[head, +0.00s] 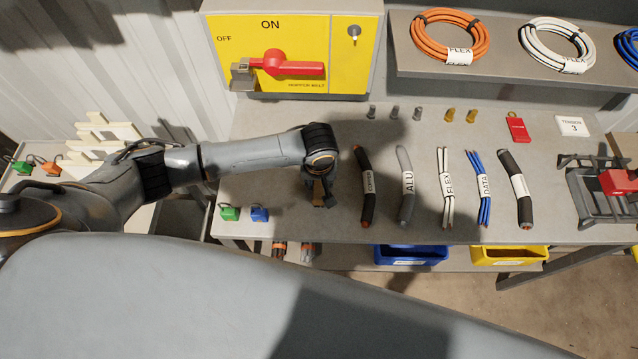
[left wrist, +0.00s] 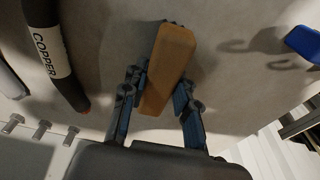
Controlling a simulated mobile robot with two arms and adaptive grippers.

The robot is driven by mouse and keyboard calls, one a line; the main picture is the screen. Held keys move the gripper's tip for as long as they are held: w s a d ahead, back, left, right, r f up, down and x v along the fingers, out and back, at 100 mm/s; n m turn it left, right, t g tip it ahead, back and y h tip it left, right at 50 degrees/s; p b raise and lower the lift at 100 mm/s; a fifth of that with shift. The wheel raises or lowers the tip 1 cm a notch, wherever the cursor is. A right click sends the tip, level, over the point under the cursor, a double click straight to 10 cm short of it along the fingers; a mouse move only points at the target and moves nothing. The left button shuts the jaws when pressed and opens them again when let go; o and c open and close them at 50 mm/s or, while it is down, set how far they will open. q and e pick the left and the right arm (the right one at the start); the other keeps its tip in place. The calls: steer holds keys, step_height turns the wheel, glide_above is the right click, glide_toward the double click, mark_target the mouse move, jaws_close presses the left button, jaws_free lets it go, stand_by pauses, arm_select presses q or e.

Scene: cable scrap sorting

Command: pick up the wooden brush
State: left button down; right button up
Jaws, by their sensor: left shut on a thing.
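The wooden brush (left wrist: 170,62) is a brown, block-like piece in the left wrist view. My left gripper (left wrist: 160,92) is shut on it, one finger on each side, and its far end sticks out past the fingertips. In the head view my left gripper (head: 320,188) points down over the grey bench (head: 295,222) near its front edge, left of the cable pieces. Only a small brown bit of the brush shows there. I cannot tell whether the brush touches the bench. My right gripper is in neither view.
A black cable piece labelled COPPER (head: 365,186) lies just right of the gripper, with several more cable pieces beyond. Green (head: 229,213) and blue (head: 260,214) padlock-like items lie left. A yellow switch panel (head: 340,50) stands behind. Blue (head: 410,256) and yellow (head: 508,257) bins sit below.

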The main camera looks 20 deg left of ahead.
arm_select(q)
steer(key=shift+r, duration=0.55)
steer(key=s+r, duration=0.1)
steer(key=r, duration=0.1)
steer(key=s+r+b, duration=0.1)
steer(key=s+r, duration=0.1)
steer(key=r, duration=0.1)
steer(key=s+d+r, duration=0.1)
steer(key=s+r, duration=0.1)
steer(key=r, duration=0.1)
steer(key=shift+d, duration=0.1)
steer(key=s+d+r+b, duration=0.1)
steer(key=s+r, duration=0.3)
steer(key=s, duration=0.4)
steer(key=shift+s+d+b, duration=0.35)
steer(key=shift+d, duration=0.05)
